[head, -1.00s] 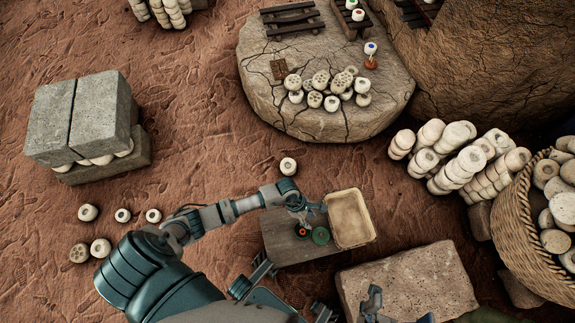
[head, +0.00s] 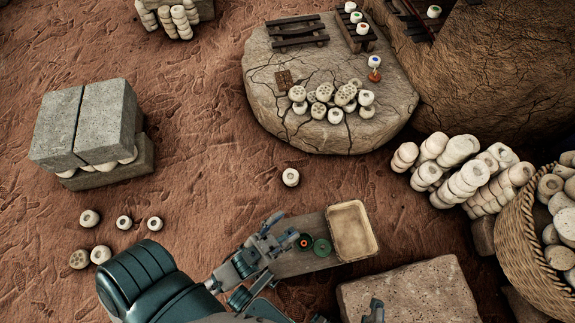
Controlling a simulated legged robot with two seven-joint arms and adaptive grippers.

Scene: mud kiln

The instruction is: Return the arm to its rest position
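My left arm comes in from the lower left, its teal upper link and grey forearm folded back. My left gripper (head: 287,228) is over the left part of the wooden board (head: 292,263), with its two fingers apart and nothing between them.
A tan tray (head: 352,231) sits at the board's right end. A stone slab (head: 412,292) lies below right. A wicker basket (head: 518,250) stands at the right. A cracked stone table (head: 270,95) with pale discs is beyond. Bare ground lies left of the board.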

